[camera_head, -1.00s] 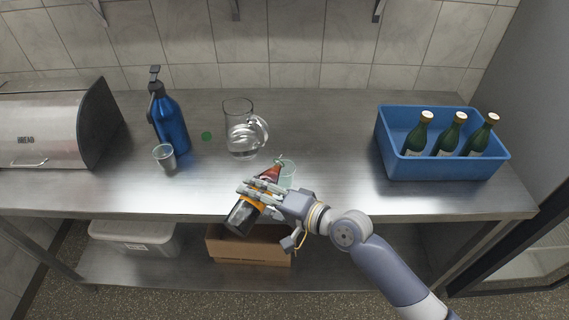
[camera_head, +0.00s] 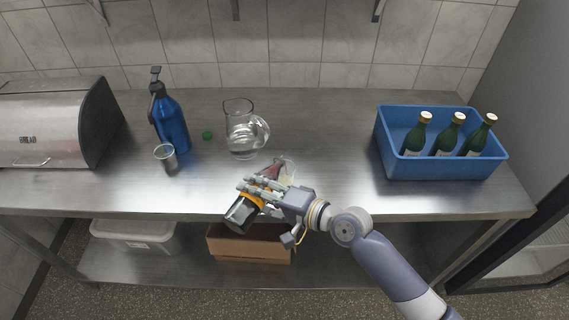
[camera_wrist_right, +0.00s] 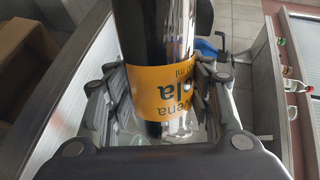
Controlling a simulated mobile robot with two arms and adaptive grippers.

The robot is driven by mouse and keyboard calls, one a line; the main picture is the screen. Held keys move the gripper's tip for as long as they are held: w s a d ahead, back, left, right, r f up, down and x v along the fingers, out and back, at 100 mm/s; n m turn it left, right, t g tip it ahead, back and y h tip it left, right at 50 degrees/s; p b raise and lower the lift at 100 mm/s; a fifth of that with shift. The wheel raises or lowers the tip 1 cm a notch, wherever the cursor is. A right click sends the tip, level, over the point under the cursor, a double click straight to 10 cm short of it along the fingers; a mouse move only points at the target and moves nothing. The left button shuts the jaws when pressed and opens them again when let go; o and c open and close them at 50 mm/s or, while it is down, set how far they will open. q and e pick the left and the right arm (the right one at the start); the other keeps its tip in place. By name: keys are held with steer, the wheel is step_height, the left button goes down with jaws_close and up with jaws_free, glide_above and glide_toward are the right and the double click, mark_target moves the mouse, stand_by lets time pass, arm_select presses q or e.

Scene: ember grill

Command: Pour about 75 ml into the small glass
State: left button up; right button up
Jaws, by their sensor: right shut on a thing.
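My right gripper (camera_head: 262,190) is shut around a dark cola bottle (camera_head: 242,213) with an orange label, at the front edge of the steel counter. The bottle is strongly tilted, its base towards the front left and its reddish neck end towards the small glass (camera_head: 288,170). The small glass stands on the counter just behind my gripper and is partly hidden by it. Its liquid level cannot be read. In the right wrist view the bottle's orange label (camera_wrist_right: 168,92) sits between my fingers. My left gripper is not in view.
A glass pitcher (camera_head: 243,137) of clear liquid stands behind the gripper. A blue crate (camera_head: 440,171) with green bottles is at right. The counter between is clear.

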steer(key=shift+a+r, duration=0.1)
steer(key=shift+s+a, duration=0.1)
steer(key=shift+s, duration=0.15)
steer(key=shift+s+r+m+p, duration=0.1)
steer(key=shift+r+m+p, duration=0.25)
steer(key=shift+p, duration=0.2)
stand_by(1.7)
steer(key=f+b, duration=0.1)
steer(key=f+n+b, duration=0.1)
steer(key=b, duration=0.1)
steer(key=f+n+b, duration=0.1)
steer(key=b, duration=0.1)
steer(key=shift+s+a+f+n+t, duration=0.2)
steer(key=shift+s+f+n+t, duration=0.1)
steer(key=shift+f+t, duration=0.1)
steer(key=shift+w+r+n+p, duration=0.15)
steer(key=shift+r+n+p, duration=0.1)
steer(key=shift+r+p, duration=0.35)
steer(key=shift+w+d+r+n+t+h, duration=0.3)
steer(key=shift+w+n+t, duration=0.1)
steer(key=shift+n, duration=0.3)
